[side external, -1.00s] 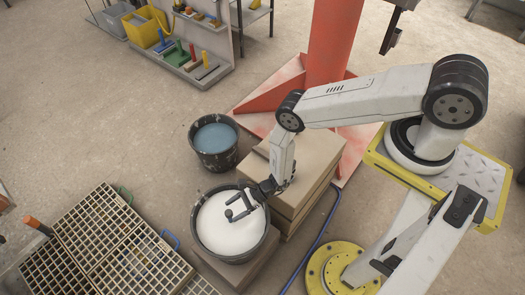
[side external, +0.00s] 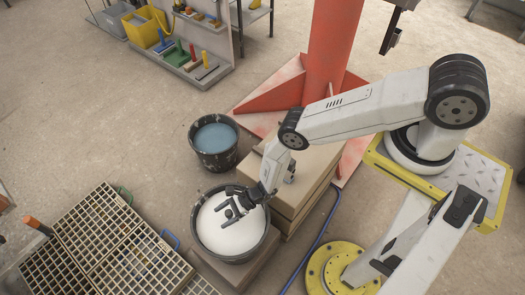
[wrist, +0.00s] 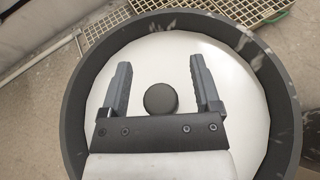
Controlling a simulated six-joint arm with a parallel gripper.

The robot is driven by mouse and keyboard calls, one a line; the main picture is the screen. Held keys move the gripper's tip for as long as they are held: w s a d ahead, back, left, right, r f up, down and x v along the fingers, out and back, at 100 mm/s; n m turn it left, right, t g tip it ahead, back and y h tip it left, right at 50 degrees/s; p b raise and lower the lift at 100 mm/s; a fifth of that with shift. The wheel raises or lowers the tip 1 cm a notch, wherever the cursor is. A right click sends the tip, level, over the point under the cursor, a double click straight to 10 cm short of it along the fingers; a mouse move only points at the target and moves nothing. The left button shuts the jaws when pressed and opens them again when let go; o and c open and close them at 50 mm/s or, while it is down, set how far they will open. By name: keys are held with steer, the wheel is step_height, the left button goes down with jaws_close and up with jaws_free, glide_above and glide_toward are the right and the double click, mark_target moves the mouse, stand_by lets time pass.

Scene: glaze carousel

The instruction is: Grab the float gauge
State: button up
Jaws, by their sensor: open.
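The float gauge shows in the wrist view as a small black round top (wrist: 160,98) against white liquid. It sits in a dark round bucket (wrist: 71,100), also seen in the side view (side external: 197,232). My gripper (wrist: 160,66) is open and empty over the bucket, with one finger on each side of the float gauge in the picture and a gap to both. I cannot tell the height between them. In the side view my gripper (side external: 228,200) hangs over the white liquid, and the float gauge is hard to pick out from the dark fingers.
A bucket of blue liquid (side external: 215,137) stands behind the white one. Stacked tan boxes (side external: 305,178) stand to its right, beside a red column (side external: 333,45). Gridded racks (side external: 95,235) lie to the left. The floor at upper left is mostly clear.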

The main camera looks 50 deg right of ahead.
jaws_close()
steer(key=shift+r, duration=0.2)
stand_by(0.6)
steer(key=s+d+r, duration=0.6)
steer(key=s+r, duration=0.6)
steer(key=shift+s+r, duration=0.3)
stand_by(0.5)
stand_by(0.5)
